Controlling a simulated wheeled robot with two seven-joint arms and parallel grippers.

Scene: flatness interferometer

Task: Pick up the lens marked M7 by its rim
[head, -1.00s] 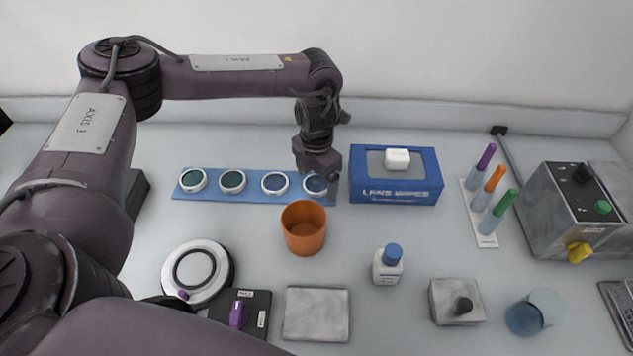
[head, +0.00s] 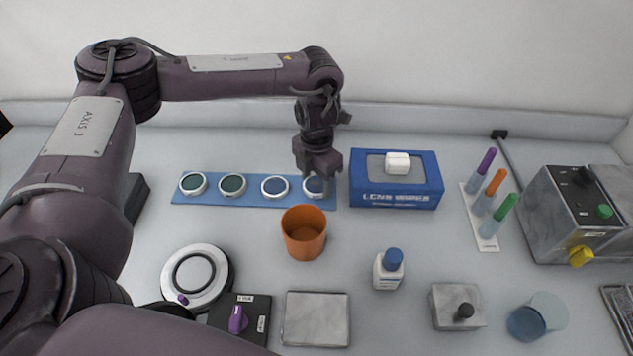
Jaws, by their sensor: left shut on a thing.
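Several round lenses with white rims sit in a row on a blue strip (head: 253,201). No markings can be read, so I cannot tell which is M7. My left gripper (head: 318,177) points down at the right-end lens and is shut on its rim, covering part of it. The lens appears to be at the strip still; any lift is too small to tell. My right gripper is not in view.
An orange cup (head: 304,232) stands just in front of the strip's right end. A blue lens wipes box (head: 396,197) is close on the gripper's right. A bottle (head: 388,270), a round white-rimmed device (head: 222,278) and a grey plate (head: 316,319) lie nearer. The wall is behind.

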